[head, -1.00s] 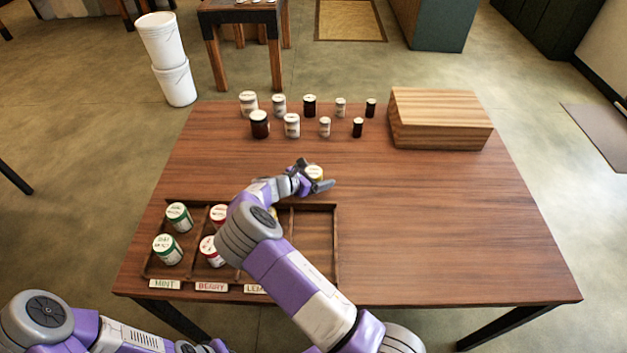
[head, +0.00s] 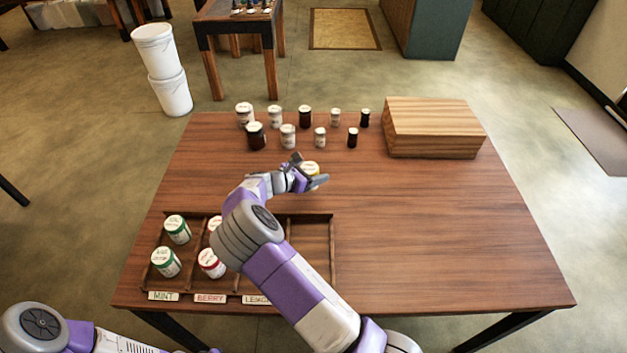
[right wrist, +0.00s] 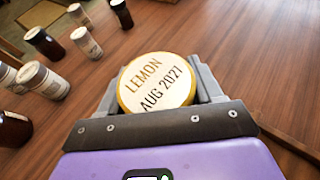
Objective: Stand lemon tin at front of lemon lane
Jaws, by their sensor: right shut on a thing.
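The lemon tin (head: 311,168) has a yellow rim and a pale lid. In the right wrist view its lid (right wrist: 157,82) reads "LEMON AUG 2027". My right gripper (head: 306,179) is shut on it, with a finger on each side, beyond the far edge of the tray. Whether the tin touches the table cannot be told. The lemon lane's label (head: 256,299) shows at the tray's front, partly covered by my right arm. Most of that lane is hidden behind the arm. My left arm shows at the bottom left, its gripper out of view.
The divided tray (head: 333,250) holds green-rimmed mint tins (head: 166,262) and red-rimmed berry tins (head: 211,263). Its rightmost lane looks empty. Several jars (head: 256,136) stand at the back. A wooden box (head: 432,128) sits back right. The table's right side is clear.

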